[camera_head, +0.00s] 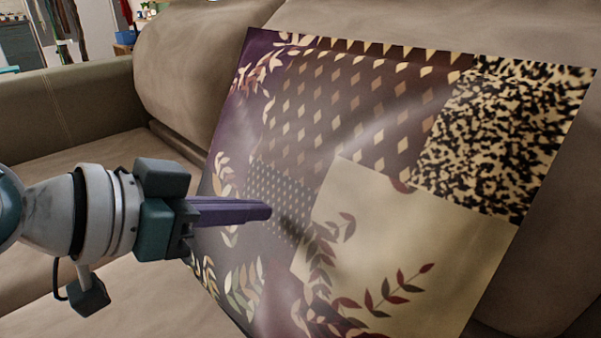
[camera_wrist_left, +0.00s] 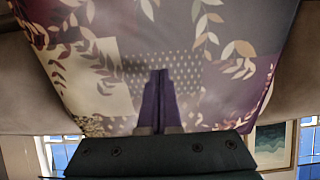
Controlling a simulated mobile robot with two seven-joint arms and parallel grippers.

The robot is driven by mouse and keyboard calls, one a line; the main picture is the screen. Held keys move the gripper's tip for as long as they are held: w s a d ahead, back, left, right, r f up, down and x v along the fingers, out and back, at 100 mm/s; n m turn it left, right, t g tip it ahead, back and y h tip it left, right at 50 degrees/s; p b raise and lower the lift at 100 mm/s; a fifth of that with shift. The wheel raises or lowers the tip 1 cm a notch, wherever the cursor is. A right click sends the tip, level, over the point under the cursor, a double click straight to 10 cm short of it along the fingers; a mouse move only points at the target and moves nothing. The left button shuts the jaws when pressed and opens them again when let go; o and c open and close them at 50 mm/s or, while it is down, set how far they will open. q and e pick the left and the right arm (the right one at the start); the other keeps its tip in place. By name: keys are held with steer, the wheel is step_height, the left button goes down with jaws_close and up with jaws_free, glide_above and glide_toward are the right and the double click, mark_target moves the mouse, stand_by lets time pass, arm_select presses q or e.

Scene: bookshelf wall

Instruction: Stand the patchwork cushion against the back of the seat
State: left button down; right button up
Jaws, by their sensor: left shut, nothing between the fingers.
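The patchwork cushion (camera_head: 420,240) is large and square, with purple, brown, cream and speckled patches and leaf prints. In the head view it stands tilted on the sofa seat, its upper part leaning toward the sofa back (camera_head: 200,70). Its lower edge is out of the picture. My left gripper (camera_head: 268,212) is shut and empty, its purple fingers pointing at the cushion's front face. The cushion also fills the upper part of the left wrist view (camera_wrist_left: 210,50), ahead of the fingertips. I cannot tell whether the fingertips touch it. My right gripper is not in view.
The sofa's left armrest (camera_head: 70,105) is beyond my left arm. The bare seat (camera_head: 90,170) lies between the armrest and the cushion. Clothes hang (camera_head: 62,20) far behind at the upper left. A framed picture (camera_wrist_left: 272,145) shows low in the left wrist view.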

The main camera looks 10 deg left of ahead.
mark_target(276, 209)
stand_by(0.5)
arm_select(q)
steer(key=shift+b+x, duration=1.2)
steer(key=shift+x, duration=0.95)
steer(key=shift+s+a+r, duration=0.1)
steer(key=shift+s, duration=0.05)
steer(key=p+v, duration=0.4)
steer(key=shift+s+a+r, duration=0.15)
steer(key=shift+s+r, duration=0.05)
steer(key=shift+r, duration=0.05)
steer(key=shift+s+a, duration=0.1)
steer(key=shift+s, duration=0.05)
